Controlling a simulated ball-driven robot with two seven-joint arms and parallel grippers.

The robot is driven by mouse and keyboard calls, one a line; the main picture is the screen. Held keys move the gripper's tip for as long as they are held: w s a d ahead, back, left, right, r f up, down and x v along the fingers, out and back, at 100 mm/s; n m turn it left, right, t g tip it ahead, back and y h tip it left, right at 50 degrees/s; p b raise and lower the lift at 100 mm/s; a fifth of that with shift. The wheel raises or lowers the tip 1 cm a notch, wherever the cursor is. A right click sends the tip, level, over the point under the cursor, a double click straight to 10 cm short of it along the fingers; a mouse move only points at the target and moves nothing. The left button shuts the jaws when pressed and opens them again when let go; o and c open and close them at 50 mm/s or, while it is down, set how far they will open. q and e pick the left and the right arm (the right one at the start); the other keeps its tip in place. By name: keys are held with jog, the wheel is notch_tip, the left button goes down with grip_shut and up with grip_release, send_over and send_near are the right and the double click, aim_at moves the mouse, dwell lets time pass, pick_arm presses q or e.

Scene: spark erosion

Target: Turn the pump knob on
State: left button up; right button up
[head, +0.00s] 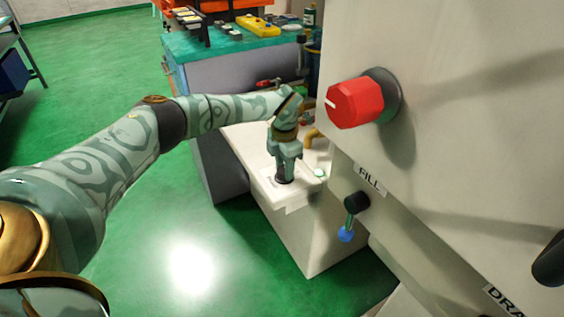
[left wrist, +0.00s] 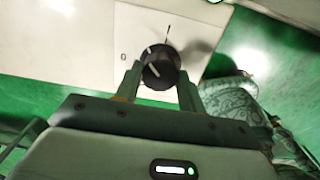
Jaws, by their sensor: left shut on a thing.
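The pump knob (left wrist: 161,68) is a round black knob with white marks, on a pale plate in the left wrist view. A "0" is printed to its left and a line mark above it. In the head view the knob (head: 284,179) shows only as a dark base on top of the low white cabinet (head: 310,237). My left gripper (head: 285,162) points down over it. In the left wrist view the two fingers of the left gripper (left wrist: 160,80) stand on either side of the knob, shut on it. The knob's pointer lies between the two printed marks. My right gripper is not in view.
A large red knob (head: 354,102) sticks out of the pale machine wall at the right. Below it are the FILL label (head: 370,178) and a blue-tipped lever (head: 346,234). A green-topped workbench (head: 215,47) with tools stands behind.

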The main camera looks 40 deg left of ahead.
pick_arm(q)
jog(key=shift+r+m, duration=0.15)
jog(key=shift+m, duration=0.75)
jog(key=shift+m+p, duration=0.4)
jog(key=shift+m, duration=0.1)
jog(key=m, duration=0.2)
jog(key=shift+m, duration=0.3)
jog(key=shift+m+p, duration=0.3)
jog(key=shift+m, duration=1.6)
jog(key=o, duration=1)
jog(key=shift+c, duration=0.2)
